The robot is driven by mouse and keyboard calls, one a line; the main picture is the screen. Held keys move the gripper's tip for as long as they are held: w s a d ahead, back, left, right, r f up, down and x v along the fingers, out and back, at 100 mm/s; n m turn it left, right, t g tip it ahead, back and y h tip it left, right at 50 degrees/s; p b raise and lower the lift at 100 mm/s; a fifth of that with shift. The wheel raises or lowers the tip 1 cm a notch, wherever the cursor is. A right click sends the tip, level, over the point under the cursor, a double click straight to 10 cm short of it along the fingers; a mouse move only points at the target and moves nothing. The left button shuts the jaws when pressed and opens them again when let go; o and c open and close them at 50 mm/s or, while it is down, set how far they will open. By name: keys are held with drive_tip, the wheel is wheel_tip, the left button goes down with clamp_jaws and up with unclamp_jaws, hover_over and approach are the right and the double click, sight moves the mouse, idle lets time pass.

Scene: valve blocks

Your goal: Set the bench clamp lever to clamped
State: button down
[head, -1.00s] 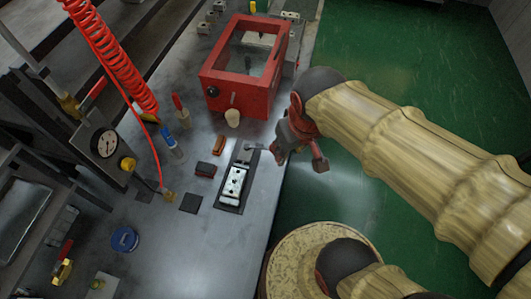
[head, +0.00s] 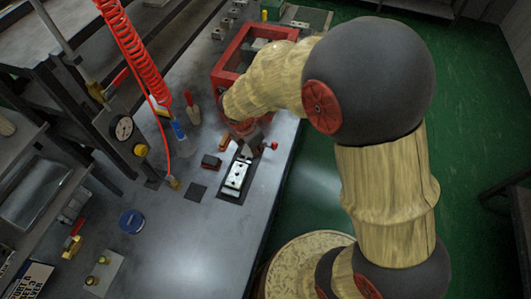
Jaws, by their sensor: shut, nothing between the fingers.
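The bench clamp (head: 236,178) is a pale metal block with dark holes on a dark plate, near the bench's right edge. My gripper (head: 252,146) is over the far end of the clamp, seen from above and behind, and is shut with nothing in it. The clamp's lever is mostly hidden by my gripper, so its position and any contact are unclear. A small red knob (head: 273,146) shows just right of my gripper; I cannot tell whether it belongs to the lever or to my gripper.
A dark block (head: 210,161) lies left of the clamp. A gauge (head: 123,128), a red coiled hose (head: 135,55) and a blue round tin (head: 131,222) are further left.

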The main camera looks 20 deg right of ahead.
drive_tip(key=shift+w+n, duration=0.25)
drive_tip(key=shift+n, duration=1.05)
drive_tip(key=b+x, duration=0.3)
drive_tip(key=x, duration=0.6)
drive_tip(key=shift+w+f, duration=0.1)
drive_tip(key=shift+f, duration=0.15)
drive_tip(key=w+d, duration=0.2)
drive_tip(key=shift+w+d+f+b, duration=0.1)
drive_tip(key=shift+d+f+b, duration=0.15)
drive_tip(key=shift+d+b, duration=0.15)
drive_tip(key=shift+w+d, duration=0.15)
drive_tip(key=shift+d, duration=0.05)
drive_tip(key=shift+r+p, duration=0.1)
drive_tip(key=shift+p, duration=0.3)
